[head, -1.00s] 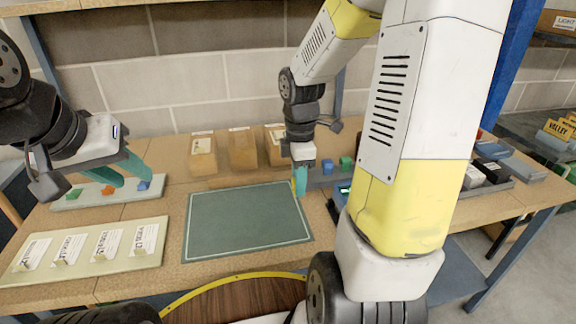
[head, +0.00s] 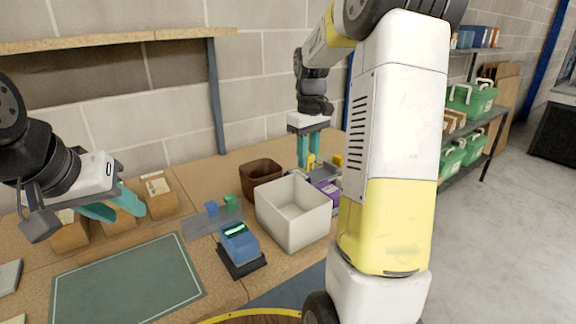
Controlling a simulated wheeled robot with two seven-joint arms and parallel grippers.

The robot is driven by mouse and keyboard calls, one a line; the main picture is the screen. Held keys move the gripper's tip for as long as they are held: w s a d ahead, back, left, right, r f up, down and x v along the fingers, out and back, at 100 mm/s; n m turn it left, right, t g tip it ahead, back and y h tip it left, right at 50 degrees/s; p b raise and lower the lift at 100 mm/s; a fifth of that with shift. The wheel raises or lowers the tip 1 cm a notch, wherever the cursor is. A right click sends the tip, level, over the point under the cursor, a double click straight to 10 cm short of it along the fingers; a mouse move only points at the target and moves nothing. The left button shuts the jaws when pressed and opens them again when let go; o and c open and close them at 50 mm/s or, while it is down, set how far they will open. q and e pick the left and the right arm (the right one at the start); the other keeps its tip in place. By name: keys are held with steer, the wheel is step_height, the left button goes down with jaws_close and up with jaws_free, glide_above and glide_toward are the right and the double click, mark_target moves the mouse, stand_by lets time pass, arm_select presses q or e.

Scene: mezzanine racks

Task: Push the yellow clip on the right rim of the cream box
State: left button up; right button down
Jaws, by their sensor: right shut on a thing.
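The cream box (head: 282,222) is an open-topped bin standing on the workbench, right of centre. My right gripper (head: 307,164) points down above and behind the box's far right side. It is shut on the small yellow clip (head: 311,160), which shows between its teal fingers, apart from the rim.
A brown bin (head: 261,174) stands behind the cream box. A blue device (head: 239,243) on a black base is in front of it. A purple item (head: 327,189) lies to its right. The green mat (head: 125,283) is clear. Green crates (head: 470,98) sit on a rack at right.

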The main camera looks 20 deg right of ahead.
mark_target(312, 186)
steer(key=shift+m, duration=0.4)
steer(key=shift+d+f, duration=0.3)
steer(key=shift+f, duration=0.55)
steer(key=shift+d+f, duration=0.3)
steer(key=shift+f, duration=0.6)
steer(key=shift+d+f, duration=0.3)
steer(key=shift+f, duration=0.55)
steer(key=shift+f, duration=1.55)
steer(key=c, duration=0.7)
jaws_free()
steer(key=shift+c, duration=0.2)
